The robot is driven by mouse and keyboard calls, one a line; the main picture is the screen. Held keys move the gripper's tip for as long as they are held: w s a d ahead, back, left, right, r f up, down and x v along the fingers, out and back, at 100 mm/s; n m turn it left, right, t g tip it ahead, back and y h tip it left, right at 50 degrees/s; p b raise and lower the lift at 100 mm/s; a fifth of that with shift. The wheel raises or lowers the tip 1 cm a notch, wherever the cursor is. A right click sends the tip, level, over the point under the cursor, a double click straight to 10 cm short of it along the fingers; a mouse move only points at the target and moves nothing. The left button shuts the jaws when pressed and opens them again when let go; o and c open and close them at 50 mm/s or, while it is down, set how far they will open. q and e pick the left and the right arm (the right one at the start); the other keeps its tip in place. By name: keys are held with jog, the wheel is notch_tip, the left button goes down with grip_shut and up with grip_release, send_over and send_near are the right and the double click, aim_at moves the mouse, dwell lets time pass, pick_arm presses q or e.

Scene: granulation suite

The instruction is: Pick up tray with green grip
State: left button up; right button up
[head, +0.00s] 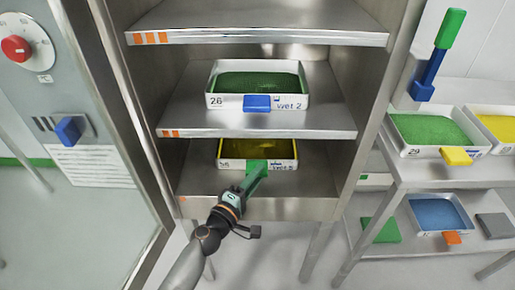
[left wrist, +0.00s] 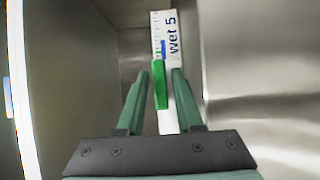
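The tray with the green grip (head: 226,164) sits on the lower shelf of the open steel cabinet. It is white, holds yellow material, and its front label reads "wet 5". Its green grip (left wrist: 160,86) shows in the left wrist view, beside the label on the tray front (left wrist: 172,30). My left gripper (head: 259,176) is at the tray front in the head view. In the left wrist view my left gripper (left wrist: 161,74) is open, with one finger on each side of the green grip. Small gaps show beside it. My right gripper is not in view.
A white tray with a blue grip (head: 230,102) sits on the middle shelf (head: 190,118) above. An open glass door (head: 90,215) is at the left. A steel cart (head: 400,172) at the right holds trays with yellow and orange grips. The top shelf looks empty.

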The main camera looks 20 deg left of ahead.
pick_arm(q)
jog(key=shift+x, duration=0.8)
jog(key=shift+c, duration=0.2)
grip_shut()
dwell(0.6)
